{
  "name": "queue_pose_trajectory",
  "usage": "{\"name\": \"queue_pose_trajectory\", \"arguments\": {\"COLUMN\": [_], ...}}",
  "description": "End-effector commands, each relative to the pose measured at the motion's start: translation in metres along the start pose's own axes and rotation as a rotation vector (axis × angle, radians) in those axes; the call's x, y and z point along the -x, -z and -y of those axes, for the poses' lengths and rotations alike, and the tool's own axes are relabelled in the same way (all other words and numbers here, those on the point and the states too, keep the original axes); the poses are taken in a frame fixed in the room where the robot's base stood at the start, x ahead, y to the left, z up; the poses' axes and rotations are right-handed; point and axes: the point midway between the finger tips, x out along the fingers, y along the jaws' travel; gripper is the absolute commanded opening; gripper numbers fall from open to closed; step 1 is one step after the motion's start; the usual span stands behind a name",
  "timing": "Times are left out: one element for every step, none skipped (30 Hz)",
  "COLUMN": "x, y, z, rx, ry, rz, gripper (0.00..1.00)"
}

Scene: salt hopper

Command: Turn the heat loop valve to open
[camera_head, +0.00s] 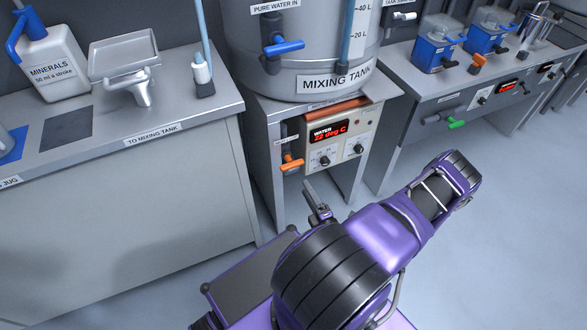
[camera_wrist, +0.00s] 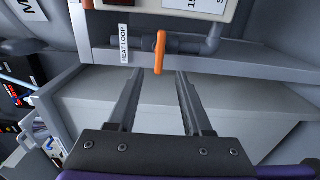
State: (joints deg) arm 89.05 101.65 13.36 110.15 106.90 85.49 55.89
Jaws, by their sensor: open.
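The heat loop valve has an orange handle (camera_wrist: 160,52) on a dark horizontal pipe in the wrist view. A white HEAT LOOP label (camera_wrist: 124,44) is beside it on the left. The handle points down the picture, crosswise to the pipe. In the head view the orange handle (camera_head: 292,162) shows under the mixing tank, left of the control panel. My gripper (camera_wrist: 159,73) is open and empty, its two fingers pointing at the valve. The handle's lower end appears between the fingertips; I cannot tell whether anything touches. In the head view my gripper (camera_head: 314,197) is below the handle.
The control panel (camera_head: 340,137) reads WATER 22 deg C. The mixing tank (camera_head: 300,55) stands above, with a blue-handled valve (camera_head: 284,47). A grey counter (camera_head: 120,215) stands close on the left. A bench (camera_head: 440,90) with a green-handled valve (camera_head: 456,124) is at right. Floor between is clear.

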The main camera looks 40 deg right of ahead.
Motion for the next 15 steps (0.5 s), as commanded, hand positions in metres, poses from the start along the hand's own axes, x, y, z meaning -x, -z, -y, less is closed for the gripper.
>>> {"name": "queue_pose_trajectory", "arguments": {"x": [-0.012, -0.019, -0.028, -0.034, -0.041, -0.049, -0.055, -0.061, -0.069, -0.073, -0.078, -0.084, -0.088, -0.091, -0.095], "y": [0.000, 0.001, 0.001, 0.001, 0.001, 0.001, 0.001, 0.001, 0.001, 0.001, 0.001, 0.001, 0.001, 0.000, 0.000], "z": [0.000, 0.000, 0.001, 0.001, 0.001, 0.000, 0.001, 0.001, 0.001, 0.001, 0.001, 0.001, 0.001, 0.001, 0.001], "rx": [0.001, 0.001, 0.002, 0.003, 0.003, 0.002, 0.002, 0.003, 0.002, 0.001, 0.001, 0.002, 0.002, 0.002, 0.002], "ry": [-0.003, -0.002, -0.002, -0.003, -0.002, -0.002, -0.001, -0.002, -0.002, -0.001, 0.000, -0.001, -0.001, -0.001, 0.001], "rz": [-0.002, -0.003, -0.003, -0.003, -0.002, -0.003, -0.003, -0.002, -0.003, -0.003, -0.002, -0.002, -0.003, -0.002, -0.001], "gripper": [0.50, 0.50, 0.50, 0.50, 0.50, 0.50, 0.50, 0.50, 0.50, 0.50, 0.50, 0.50, 0.50, 0.50, 0.50]}}
